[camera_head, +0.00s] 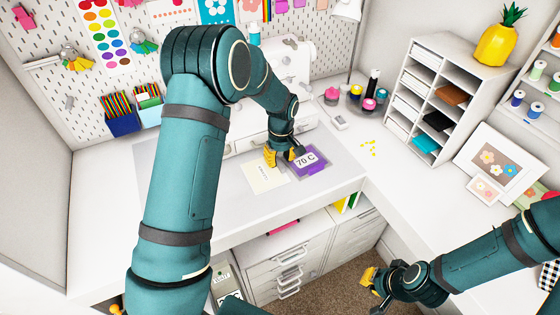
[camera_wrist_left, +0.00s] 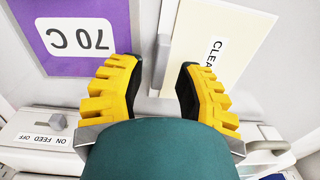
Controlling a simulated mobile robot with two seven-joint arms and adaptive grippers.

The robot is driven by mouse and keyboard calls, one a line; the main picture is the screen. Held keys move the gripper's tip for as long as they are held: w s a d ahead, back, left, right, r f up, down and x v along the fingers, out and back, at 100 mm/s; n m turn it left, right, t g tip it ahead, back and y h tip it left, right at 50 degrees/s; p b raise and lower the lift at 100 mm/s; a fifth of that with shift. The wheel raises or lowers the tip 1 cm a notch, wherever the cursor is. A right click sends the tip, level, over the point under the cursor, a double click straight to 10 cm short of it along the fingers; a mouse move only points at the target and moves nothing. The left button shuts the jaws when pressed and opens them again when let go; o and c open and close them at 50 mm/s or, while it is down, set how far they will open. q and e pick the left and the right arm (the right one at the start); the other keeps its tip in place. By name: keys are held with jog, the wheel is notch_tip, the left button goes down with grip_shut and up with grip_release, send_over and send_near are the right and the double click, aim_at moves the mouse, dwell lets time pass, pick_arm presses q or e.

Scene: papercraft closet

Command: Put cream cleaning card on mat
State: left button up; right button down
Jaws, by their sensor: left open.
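The cream card (camera_head: 262,176) lies on the white desk, left of a purple sheet (camera_head: 317,167) labelled "70 C". In the left wrist view the cream card (camera_wrist_left: 236,55) is at upper right, its "CLEA..." label partly hidden by a finger, and the purple sheet (camera_wrist_left: 112,25) is at upper left. I cannot tell whether this sheet is the mat. My left gripper (camera_head: 284,156) is open just above the gap between them. In its wrist view the open jaws (camera_wrist_left: 160,80) show nothing gripped. My right gripper (camera_head: 374,288) is low at the lower right, beyond the desk front; its jaw state is unclear.
A white sewing machine (camera_head: 292,62) stands behind my left gripper. Small colourful jars (camera_head: 368,103) and a lamp are right of it. A white shelf unit (camera_head: 449,85) and framed pictures (camera_head: 500,163) fill the right side. Drawers (camera_head: 290,262) are below the desk. The front desk strip is clear.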

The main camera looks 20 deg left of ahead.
pick_arm(q)
notch_tip(320, 180, up, 11)
jog(key=shift+d+f, duration=0.15)
jog(key=shift+f, duration=0.05)
pick_arm(e)
jog(key=shift+r, duration=0.1)
jog(key=shift+s, duration=0.1)
dwell(0.4)
